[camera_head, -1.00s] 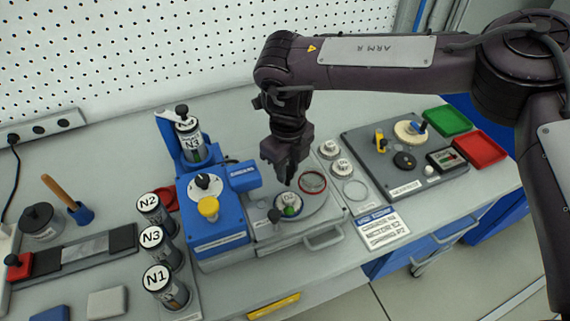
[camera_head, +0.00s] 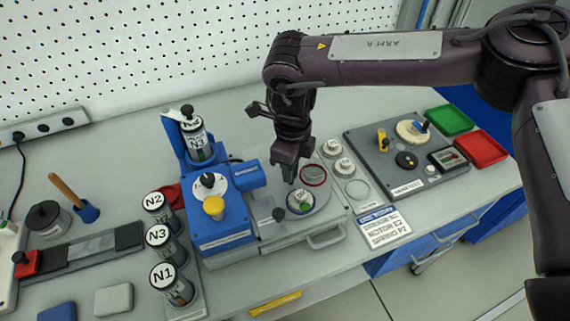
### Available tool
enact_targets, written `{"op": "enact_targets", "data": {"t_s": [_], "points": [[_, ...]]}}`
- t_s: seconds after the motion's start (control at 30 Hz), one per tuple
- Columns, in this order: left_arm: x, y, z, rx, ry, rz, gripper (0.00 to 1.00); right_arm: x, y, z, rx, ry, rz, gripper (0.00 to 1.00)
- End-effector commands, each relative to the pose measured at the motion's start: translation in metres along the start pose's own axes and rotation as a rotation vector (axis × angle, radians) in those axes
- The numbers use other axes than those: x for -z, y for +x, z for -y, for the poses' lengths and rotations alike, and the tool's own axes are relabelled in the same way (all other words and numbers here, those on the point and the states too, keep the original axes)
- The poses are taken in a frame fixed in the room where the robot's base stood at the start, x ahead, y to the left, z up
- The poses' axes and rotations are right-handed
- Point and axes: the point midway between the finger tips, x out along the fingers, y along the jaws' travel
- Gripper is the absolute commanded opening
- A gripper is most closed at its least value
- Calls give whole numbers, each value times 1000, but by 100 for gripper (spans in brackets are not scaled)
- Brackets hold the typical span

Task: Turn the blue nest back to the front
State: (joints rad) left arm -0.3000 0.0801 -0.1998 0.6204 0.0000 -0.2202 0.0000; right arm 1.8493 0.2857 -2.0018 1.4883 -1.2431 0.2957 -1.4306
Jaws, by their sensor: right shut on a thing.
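The blue nest (camera_head: 290,207) is a blue-rimmed ring at the front of the grey turntable (camera_head: 324,199). It holds a pale labelled part with a green patch. A red-rimmed nest (camera_head: 314,175) sits at the back right of the turntable and looks empty. My right gripper (camera_head: 291,181) points down at the turntable's left-back part, just behind the blue nest. It is shut on a small part of the turntable, which the fingers hide. My left gripper is out of view.
A blue station (camera_head: 221,228) with a yellow knob stands left of the turntable. A dark knob (camera_head: 279,214) sits close to the blue nest. Canisters N1 (camera_head: 172,286), N3 and N2 stand at the left. A grey board (camera_head: 377,160) and green and red trays lie right.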

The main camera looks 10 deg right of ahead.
Motion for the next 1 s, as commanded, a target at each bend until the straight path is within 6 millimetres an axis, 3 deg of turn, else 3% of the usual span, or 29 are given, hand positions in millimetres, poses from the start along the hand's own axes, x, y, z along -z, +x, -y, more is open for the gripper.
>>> {"op": "enact_targets", "data": {"t_s": [0.5, 0.53, 0.67, 1.0], "points": [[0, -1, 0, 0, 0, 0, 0, 1, -3, 3, 6, -7, 6, 0], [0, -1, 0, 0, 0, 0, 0, 0, -3, 3, 6, -7, 6, 29], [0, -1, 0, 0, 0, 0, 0, 1, -2, 2, 5, -7, 4, 46], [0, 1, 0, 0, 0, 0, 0, 1, -3, 2, 3, -7, 2, 49]]}}
